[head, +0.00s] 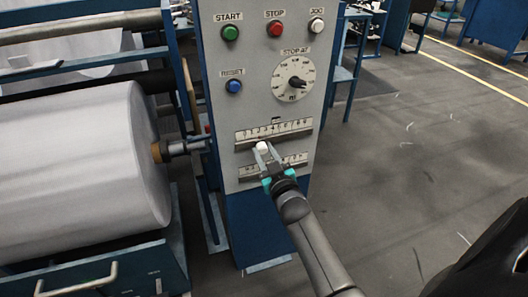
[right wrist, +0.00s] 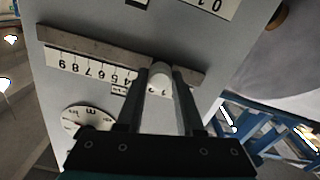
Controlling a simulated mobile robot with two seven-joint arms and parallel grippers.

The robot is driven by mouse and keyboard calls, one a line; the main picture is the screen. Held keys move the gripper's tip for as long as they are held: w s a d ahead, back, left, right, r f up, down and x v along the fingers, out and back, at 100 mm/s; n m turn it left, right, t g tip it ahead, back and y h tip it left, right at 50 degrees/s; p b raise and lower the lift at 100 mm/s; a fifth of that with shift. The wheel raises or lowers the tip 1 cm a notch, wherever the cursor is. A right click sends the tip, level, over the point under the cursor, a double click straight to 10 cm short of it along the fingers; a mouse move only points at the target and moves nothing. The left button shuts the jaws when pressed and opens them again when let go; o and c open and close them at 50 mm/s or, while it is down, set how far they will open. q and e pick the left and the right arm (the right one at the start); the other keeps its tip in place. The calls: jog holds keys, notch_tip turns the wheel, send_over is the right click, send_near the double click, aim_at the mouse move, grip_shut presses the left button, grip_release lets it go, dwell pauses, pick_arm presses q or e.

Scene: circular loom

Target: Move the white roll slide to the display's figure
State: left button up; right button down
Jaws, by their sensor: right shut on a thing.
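The control panel (head: 262,95) faces me, with an upper slide scale (head: 290,127) and a lower slide scale (head: 292,161). A white slide knob (head: 262,147) sits on the upper slide's grey rail, left of its middle. My right gripper (head: 265,152) is shut on this knob. In the right wrist view the knob (right wrist: 160,70) stands between the two fingers, on the rail (right wrist: 105,50) beside the upside-down scale (right wrist: 85,68). It is toward the low-number end, below 4; the fingers partly hide the nearest figures. No lit display figure is readable. My left gripper is not in view.
Above the slides are a STOP AT dial (head: 294,78), a green START button (head: 230,33), a red STOP button (head: 275,29) and a blue button (head: 233,86). A large white roll (head: 75,165) on a shaft stands at left.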

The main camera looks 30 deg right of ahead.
jog(key=c, duration=0.5)
grip_release()
jog(key=shift+c, duration=0.2)
jog(key=shift+s, duration=0.1)
jog(key=shift+s, duration=0.25)
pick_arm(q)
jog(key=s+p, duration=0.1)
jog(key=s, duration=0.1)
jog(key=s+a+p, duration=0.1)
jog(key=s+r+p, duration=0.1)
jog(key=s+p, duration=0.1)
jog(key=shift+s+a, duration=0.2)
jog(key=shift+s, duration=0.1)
pick_arm(e)
jog(key=v, duration=1.4)
jog(key=shift+s, duration=0.25)
jog(key=shift+a, duration=0.15)
